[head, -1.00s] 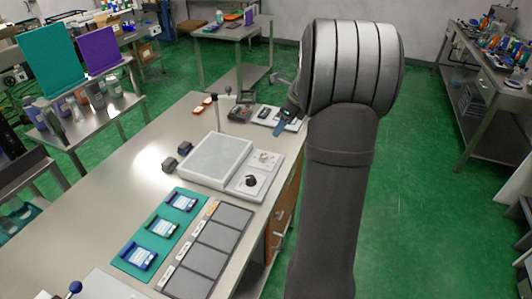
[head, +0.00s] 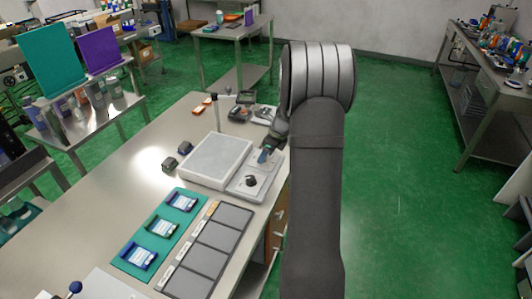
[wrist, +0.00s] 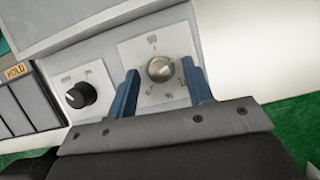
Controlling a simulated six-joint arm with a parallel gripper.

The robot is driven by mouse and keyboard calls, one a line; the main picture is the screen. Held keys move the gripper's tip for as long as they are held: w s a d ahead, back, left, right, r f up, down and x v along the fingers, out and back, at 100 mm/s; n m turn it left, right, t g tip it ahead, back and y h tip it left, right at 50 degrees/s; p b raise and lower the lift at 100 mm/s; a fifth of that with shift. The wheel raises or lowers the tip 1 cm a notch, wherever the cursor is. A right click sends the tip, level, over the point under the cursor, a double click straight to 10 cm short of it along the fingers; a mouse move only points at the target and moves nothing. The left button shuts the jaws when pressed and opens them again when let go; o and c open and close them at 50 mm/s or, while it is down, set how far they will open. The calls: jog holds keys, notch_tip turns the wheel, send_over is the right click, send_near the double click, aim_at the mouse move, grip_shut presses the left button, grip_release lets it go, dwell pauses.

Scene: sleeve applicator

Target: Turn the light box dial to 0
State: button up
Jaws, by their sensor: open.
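The light box (head: 216,160) lies on the bench, with a control panel along its right side. The panel carries a black knob (head: 251,181) and a silver round dial, which my gripper hides in the head view. In the wrist view the silver dial (wrist: 160,67) sits on a white plate with small marks around it. The black knob (wrist: 81,95) is to its left. My gripper (head: 265,157) is over the panel. Its two blue fingers (wrist: 160,76) are open, one on each side of the silver dial in the picture. I cannot tell whether they touch it.
A teal mat (head: 160,236) with several blue-framed cards and a dark sectioned tray (head: 216,246) lie nearer on the bench. The green floor at right is clear.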

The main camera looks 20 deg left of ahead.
jog(key=c, duration=1)
